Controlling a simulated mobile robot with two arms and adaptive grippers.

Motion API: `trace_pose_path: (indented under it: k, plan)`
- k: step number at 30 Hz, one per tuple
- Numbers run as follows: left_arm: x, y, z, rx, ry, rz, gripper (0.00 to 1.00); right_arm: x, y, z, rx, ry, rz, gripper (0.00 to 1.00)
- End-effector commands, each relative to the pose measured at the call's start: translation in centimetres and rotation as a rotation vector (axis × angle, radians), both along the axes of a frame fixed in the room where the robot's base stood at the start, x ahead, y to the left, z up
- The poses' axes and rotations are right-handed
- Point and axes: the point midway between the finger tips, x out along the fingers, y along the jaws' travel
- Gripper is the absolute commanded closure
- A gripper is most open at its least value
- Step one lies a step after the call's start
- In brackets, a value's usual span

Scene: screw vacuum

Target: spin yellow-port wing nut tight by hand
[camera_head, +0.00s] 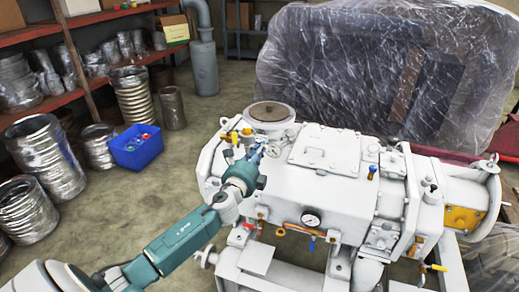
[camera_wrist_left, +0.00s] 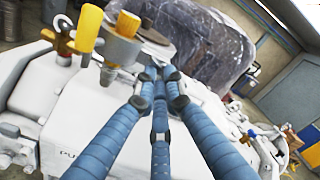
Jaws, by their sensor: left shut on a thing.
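The pale grey vacuum pump (camera_head: 285,175) fills the middle of the head view. Two yellow fittings stand on its upper left, one yellow port (camera_head: 247,132) and one yellow piece (camera_head: 234,138) beside it. They also show in the left wrist view as a yellow cylinder (camera_wrist_left: 88,28) and a yellow cap (camera_wrist_left: 128,24). My left gripper (camera_head: 256,154) reaches the pump top close by these. In the left wrist view its blue fingers (camera_wrist_left: 158,74) converge just right of and below the yellow cap. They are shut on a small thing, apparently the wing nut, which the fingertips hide. My right gripper is not in view.
A round brown-topped flange (camera_head: 270,111) stands just behind the yellow fittings. A flat cover plate (camera_head: 323,150) lies right of my gripper. A pressure gauge (camera_head: 311,220) sits on the pump front. A plastic-wrapped load (camera_head: 390,70) stands behind; a blue bin (camera_head: 137,150) stands on the floor at left.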

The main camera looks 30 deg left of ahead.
Motion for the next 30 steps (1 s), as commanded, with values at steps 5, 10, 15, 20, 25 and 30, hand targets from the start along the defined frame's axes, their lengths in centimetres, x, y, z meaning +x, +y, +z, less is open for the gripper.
trace_pose_path:
  k: [5, 10, 15, 20, 25, 30]
  plan:
    - [-0.1, -0.1, -0.5, 0.003, 0.009, -0.001, 1.0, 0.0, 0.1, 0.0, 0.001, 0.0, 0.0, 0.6]
    - [-0.1, -0.1, -0.5, 0.001, 0.008, -0.001, 1.0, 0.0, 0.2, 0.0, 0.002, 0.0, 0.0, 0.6]
    - [-0.1, -0.1, -0.4, 0.001, 0.007, -0.001, 0.71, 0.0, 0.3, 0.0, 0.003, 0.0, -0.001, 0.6]
    - [0.0, -0.1, -0.3, 0.001, 0.004, 0.0, 0.71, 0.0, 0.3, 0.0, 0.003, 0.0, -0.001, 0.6]
    - [-0.5, -0.1, -0.3, 0.002, 0.004, 0.0, 0.71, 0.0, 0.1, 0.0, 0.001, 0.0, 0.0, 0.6]
    - [-2.9, -0.8, -0.3, 0.002, 0.006, -0.003, 0.71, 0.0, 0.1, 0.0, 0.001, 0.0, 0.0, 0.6]
